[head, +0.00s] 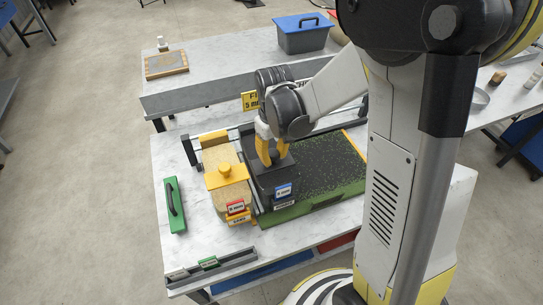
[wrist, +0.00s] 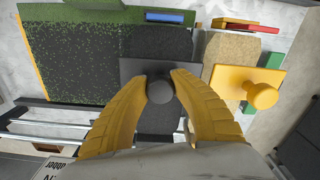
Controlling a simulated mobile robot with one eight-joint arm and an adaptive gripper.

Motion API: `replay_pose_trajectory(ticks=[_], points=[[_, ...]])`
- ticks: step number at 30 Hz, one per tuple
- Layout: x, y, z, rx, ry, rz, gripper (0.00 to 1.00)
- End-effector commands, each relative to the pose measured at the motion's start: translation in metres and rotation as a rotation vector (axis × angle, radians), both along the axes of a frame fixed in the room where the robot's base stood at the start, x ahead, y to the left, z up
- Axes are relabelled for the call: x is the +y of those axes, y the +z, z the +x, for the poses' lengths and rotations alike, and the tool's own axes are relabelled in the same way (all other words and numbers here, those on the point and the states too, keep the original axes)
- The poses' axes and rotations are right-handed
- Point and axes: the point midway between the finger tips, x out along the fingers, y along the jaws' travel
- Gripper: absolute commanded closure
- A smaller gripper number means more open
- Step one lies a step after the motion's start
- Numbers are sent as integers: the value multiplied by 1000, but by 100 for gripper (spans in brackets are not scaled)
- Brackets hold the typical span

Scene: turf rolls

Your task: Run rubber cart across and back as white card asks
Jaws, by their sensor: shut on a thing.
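The rubber cart (head: 278,190) is a black box with a blue label on its front. It stands at the left end of the green turf (head: 325,165), which is speckled with black granules. My gripper (head: 270,158) has yellow fingers and reaches down onto the cart from above. In the wrist view my gripper (wrist: 160,82) is shut on the round dark knob (wrist: 160,92) of the rubber cart (wrist: 133,68).
A green handled tool (head: 174,204) lies farther left. A grey bin with a blue lid (head: 303,35) stands on the back table.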

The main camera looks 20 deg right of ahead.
Motion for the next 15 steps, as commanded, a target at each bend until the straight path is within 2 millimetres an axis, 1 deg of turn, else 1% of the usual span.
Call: replay_pose_trajectory(ticks=[5,8,15], points=[[-21,-1,-1,2,-4,-1,100],[-37,-1,-1,2,-5,-1,100],[-82,-1,-1,3,-6,-2,100]])
